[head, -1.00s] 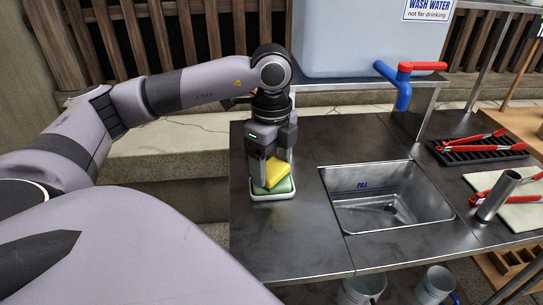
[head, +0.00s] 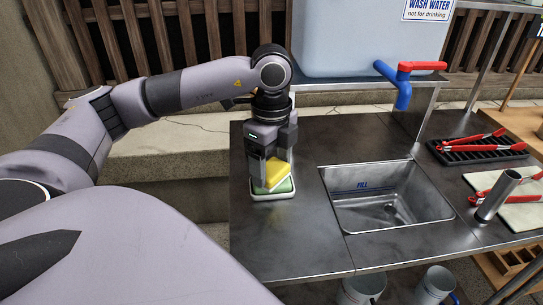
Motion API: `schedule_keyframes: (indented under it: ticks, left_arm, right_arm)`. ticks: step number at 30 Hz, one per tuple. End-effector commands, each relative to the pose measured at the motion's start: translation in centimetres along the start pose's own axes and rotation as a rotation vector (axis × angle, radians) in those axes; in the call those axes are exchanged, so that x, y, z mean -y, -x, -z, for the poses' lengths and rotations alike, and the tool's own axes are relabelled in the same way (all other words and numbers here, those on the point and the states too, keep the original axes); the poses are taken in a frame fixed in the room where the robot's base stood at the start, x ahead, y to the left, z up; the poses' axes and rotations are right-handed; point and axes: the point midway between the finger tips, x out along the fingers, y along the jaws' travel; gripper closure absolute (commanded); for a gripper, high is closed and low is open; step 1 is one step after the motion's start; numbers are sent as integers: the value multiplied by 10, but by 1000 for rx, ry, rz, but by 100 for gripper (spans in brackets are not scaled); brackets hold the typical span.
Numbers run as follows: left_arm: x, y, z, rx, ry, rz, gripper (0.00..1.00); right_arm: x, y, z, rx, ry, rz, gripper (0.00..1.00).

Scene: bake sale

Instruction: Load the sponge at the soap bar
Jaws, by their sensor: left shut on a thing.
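My left gripper (head: 271,165) points down over the left part of the metal counter. It is shut on the yellow sponge (head: 264,174). The sponge is tilted and sits right at the green soap bar (head: 283,187), apparently touching its top. The soap bar lies in a white dish (head: 273,196) on the counter. The fingers hide part of the sponge and soap. My right gripper is not in view.
A metal sink (head: 388,208) marked FILL is to the right of the dish. A blue tap with a red handle (head: 421,66) stands behind it, by a wash water tank (head: 345,40). Red tongs (head: 470,140) lie on a black rack at right. The counter's front left is clear.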

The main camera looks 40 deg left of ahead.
Motion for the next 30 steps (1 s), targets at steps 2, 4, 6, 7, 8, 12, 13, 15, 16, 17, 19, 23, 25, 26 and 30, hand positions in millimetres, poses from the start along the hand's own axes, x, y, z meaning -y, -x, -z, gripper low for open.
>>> schedule_keyframes:
  ticks: [2,4,6,7,8,12,13,15,16,17,19,23,25,26,30]
  left_arm:
    - [-1,-1,0,1,-2,-6,51]
    - [-1,1,0,1,-2,-6,51]
    - [-1,6,0,1,-1,-6,51]
    - [-1,9,0,1,-1,-5,51]
    - [-1,12,0,1,-1,-5,51]
    - [-1,24,0,1,-1,-4,51]
    - [-1,26,0,1,-1,-4,51]
    - [0,32,0,1,-1,-3,51]
    - [0,34,0,0,-1,-3,51]
    - [0,37,0,0,-1,-3,51]
    - [0,43,0,0,0,-2,51]
    - [0,53,0,0,0,-2,51]
    - [0,59,0,0,0,-2,51]
    - [0,61,0,0,0,-2,51]
    - [0,70,0,1,-1,-3,51]
  right_arm:
    - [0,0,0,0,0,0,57]
    - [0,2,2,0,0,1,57]
    - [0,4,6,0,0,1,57]
    - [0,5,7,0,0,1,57]
    - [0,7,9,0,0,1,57]
    - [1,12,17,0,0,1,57]
    - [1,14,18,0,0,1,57]
    - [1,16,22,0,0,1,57]
    - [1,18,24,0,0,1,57]
    - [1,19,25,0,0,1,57]
    - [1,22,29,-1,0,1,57]
    - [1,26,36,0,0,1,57]
    - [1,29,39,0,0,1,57]
    - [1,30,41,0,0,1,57]
    - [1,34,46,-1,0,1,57]
